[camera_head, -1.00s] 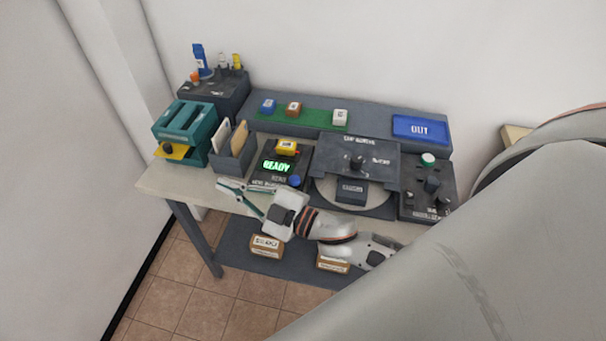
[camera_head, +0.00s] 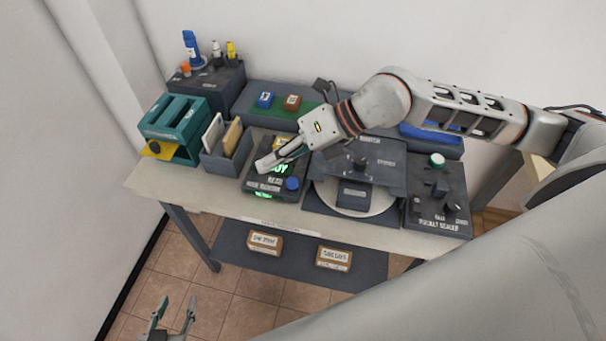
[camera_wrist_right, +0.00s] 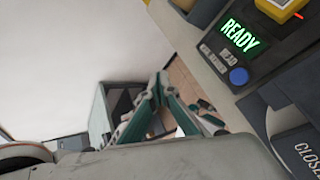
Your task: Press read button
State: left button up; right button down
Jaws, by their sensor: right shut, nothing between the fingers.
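The dark reader box (camera_head: 262,191) sits on the table, with a green READY display (camera_head: 279,169) and a round blue button (camera_head: 292,183) at its front right. The right wrist view shows the blue button (camera_wrist_right: 238,76) below the lit READY display (camera_wrist_right: 240,37). My right gripper (camera_head: 262,166) is shut and empty above the box, covering part of the display, with its tips left of the button. In the right wrist view its fingertips (camera_wrist_right: 160,80) meet, apart from the button. My left gripper (camera_head: 174,306) is open and empty, low in front of the table.
A card holder (camera_head: 226,161) and teal box (camera_head: 174,132) stand left of the reader. A dark machine with a round plate (camera_head: 353,197) and a knob panel (camera_head: 438,195) stand right. Two labelled boxes (camera_head: 265,243) (camera_head: 333,257) lie on the lower shelf.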

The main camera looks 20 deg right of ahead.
pick_arm(q)
jog(key=shift+w+d+r, duration=0.1)
jog(key=shift+w+d, duration=0.4)
jog(key=shift+w, duration=0.15)
pick_arm(e)
jog(key=w+d+t+h, duration=0.1)
jog(key=w+d+h, duration=0.1)
jog(key=d, duration=0.4)
jog(key=shift+w+d+f, duration=0.15)
jog(key=shift+w+f, duration=0.05)
jog(key=shift+w, duration=0.25)
jog(key=shift+f, duration=0.1)
jog(key=b, duration=0.4)
send_over(295, 182)
notch_tip(295, 182, down, 8)
jog(key=shift+r, duration=0.25)
pick_arm(q)
jog(key=shift+s+f+b, duration=0.15)
jog(key=shift+f+b, duration=0.05)
jog(key=shift+f, duration=1.1)
jog(key=shift+s+f+b, duration=0.1)
jog(key=shift+f+b, duration=0.05)
jog(key=shift+f, duration=1.1)
pick_arm(e)
jog(key=shift+f, duration=0.55)
jog(key=shift+f, duration=0.15)
